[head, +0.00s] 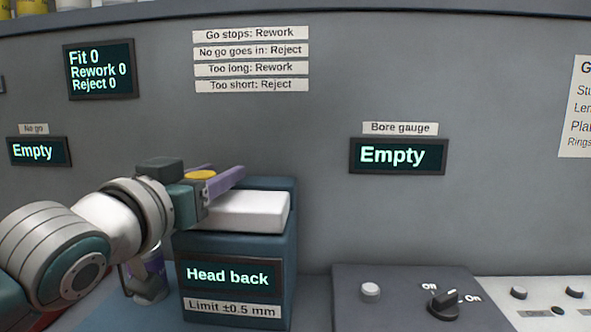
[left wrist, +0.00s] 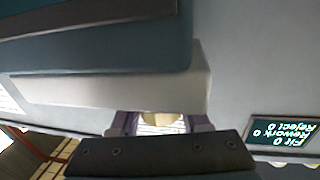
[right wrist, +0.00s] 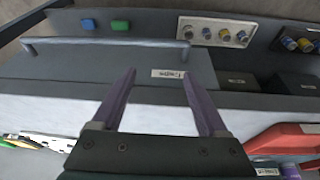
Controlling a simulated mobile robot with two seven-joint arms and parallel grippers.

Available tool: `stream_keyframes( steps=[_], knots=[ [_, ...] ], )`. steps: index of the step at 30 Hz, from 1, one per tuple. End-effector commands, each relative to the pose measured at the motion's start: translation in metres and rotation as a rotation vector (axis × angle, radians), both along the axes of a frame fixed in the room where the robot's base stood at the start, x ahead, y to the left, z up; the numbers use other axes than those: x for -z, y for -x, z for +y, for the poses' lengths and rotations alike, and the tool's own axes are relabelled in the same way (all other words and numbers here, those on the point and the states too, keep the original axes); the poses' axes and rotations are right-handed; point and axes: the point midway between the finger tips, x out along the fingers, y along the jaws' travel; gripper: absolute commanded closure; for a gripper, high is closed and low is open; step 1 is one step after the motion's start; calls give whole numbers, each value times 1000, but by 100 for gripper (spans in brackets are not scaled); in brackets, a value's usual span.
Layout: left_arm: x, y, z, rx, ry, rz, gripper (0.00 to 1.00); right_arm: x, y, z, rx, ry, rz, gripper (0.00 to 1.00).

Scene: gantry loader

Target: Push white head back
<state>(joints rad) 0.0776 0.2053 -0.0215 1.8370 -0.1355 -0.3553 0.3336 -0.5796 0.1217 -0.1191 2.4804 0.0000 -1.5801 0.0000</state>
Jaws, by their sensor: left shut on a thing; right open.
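The white head (head: 245,211) is a pale block on top of a dark blue housing (head: 188,245). A screen on the housing's front (head: 228,276) reads "Head back". My left gripper (head: 218,181) is at the white head's left end, shut on a small yellow round piece (head: 200,175). That piece shows between the purple fingers in the left wrist view (left wrist: 160,118), close by the white head (left wrist: 110,92). Whether it touches the head I cannot tell. My right gripper (right wrist: 158,95) is open and empty; it is out of the head view.
The "Bore gauge" screen (head: 397,156) and the "No go" screen (head: 38,151) both read "Empty". A dark panel with an Off/On knob (head: 443,305) stands right of the housing. In the right wrist view, a grey lid with a long handle bar (right wrist: 105,43) lies beyond my open fingers.

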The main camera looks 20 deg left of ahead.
Motion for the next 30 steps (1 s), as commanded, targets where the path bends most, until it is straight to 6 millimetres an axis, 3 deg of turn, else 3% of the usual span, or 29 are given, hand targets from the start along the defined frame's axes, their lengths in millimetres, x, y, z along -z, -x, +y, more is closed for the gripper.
stream_keyframes(
  steps=[1,2,9,20,30],
  knots=[
    [0,0,-4,9,1,-2,100,0,0,0,-2,2,0,23],
    [0,0,-4,10,1,-2,53,0,0,0,-2,2,1,23],
    [0,0,-3,7,1,-2,26,0,0,0,-3,2,1,23],
    [0,5,-2,5,1,-1,23,0,0,0,-3,1,1,23],
    [1,63,-4,5,1,3,23,-5,0,1,0,-3,2,23]
  ],
)
